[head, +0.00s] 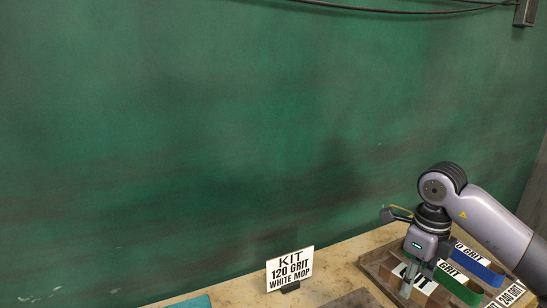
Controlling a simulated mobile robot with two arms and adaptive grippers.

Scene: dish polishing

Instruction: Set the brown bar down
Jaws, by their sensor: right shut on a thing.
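My right gripper (407,287) points down over a brown wooden tray (374,264) at the lower right of the head view. It is shut on what looks like the brown bar (426,286), low at the tray. The fingers cover part of the bar, and a white label with dark letters shows beside them. I cannot tell whether the bar touches the tray floor. My left gripper is not in view.
A sign (290,268) reading "KIT 120 GRIT WHITE MOP" stands on the bench left of the tray. Blue (478,267) and green (459,288) strips lie right of the gripper, near GRIT labels. A dark flat piece (352,299) lies at the front. A green wall is behind.

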